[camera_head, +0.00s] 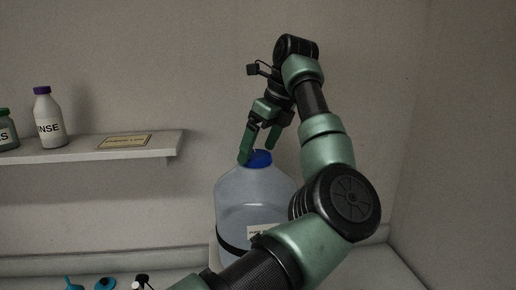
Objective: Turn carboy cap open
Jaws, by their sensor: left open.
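The carboy (240,200) is a large clear bottle with a dark band and a pale label, standing right of the shelf. Its blue cap (261,159) is on its neck. My left gripper (257,157) points down at the cap and is open, with one green finger at the cap's left and the other at its upper right. I cannot tell whether the fingers touch the cap. My left arm crosses in front of the carboy's right side and hides part of it and its label. My right gripper is not in view.
A wall shelf (170,150) at the left holds a white bottle (48,122) with a purple cap, a green-capped bottle (6,132) and a small sign (124,141). Small blue items (105,284) and a white bottle (141,283) are at the bottom edge. The wall behind is bare.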

